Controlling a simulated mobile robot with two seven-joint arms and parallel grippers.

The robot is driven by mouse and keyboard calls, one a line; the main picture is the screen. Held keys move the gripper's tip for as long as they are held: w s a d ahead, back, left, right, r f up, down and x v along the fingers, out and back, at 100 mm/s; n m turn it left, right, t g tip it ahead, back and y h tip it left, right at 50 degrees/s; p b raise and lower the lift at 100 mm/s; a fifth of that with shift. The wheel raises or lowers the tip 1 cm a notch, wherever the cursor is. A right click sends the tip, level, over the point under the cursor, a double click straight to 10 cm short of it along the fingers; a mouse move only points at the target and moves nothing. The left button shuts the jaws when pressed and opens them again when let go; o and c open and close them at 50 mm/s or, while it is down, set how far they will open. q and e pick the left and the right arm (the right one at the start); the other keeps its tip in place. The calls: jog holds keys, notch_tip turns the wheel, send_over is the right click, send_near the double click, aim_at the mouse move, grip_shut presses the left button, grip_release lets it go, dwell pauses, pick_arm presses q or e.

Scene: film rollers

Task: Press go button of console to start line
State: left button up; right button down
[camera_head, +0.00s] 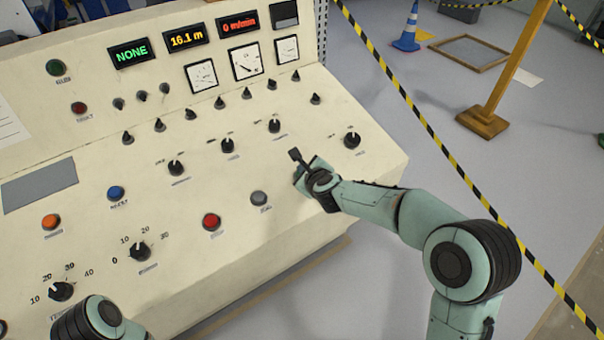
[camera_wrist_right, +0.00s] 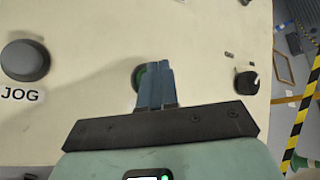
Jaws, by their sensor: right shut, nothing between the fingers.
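The cream console (camera_head: 230,250) fills the left of the head view. My right gripper (camera_head: 299,175) is over its right front part, beyond the grey button. In the right wrist view my shut fingers (camera_wrist_right: 157,84) point at the console with nothing between them. A green button (camera_wrist_right: 137,78), mostly hidden behind the fingers, shows at their left edge. I cannot tell whether the fingertips touch it. In the head view this button is hidden by the gripper. My left gripper is out of view; only part of that arm shows at lower left.
The grey JOG button (camera_head: 260,198) also shows in the wrist view (camera_wrist_right: 25,60). A red button (camera_head: 211,222) and several black knobs are nearby. The display reads NONE (camera_head: 130,54). Striped tape (camera_head: 420,115) runs right of the console; a blue cone (camera_head: 409,28) stands behind.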

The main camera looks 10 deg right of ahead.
jog(key=shift+f, duration=0.1)
dwell(0.7)
jog(key=shift+w+f+b, duration=0.1)
jog(key=shift+f+b, duration=0.2)
jog(key=shift+b, duration=0.1)
jog(key=shift+f+b, duration=0.4)
jog(key=shift+f, duration=0.15)
dwell(0.5)
dwell(0.3)
jog(key=shift+r+p, duration=0.65)
jog(key=shift+r, duration=0.25)
jog(key=shift+r, duration=0.15)
jog(key=r+p, duration=0.2)
jog(key=s+r+p, duration=0.1)
jog(key=r, duration=0.1)
jog(key=shift+s+d+r+p, duration=0.1)
jog(key=shift+d+r+p, duration=0.1)
jog(key=shift+r+p, duration=0.15)
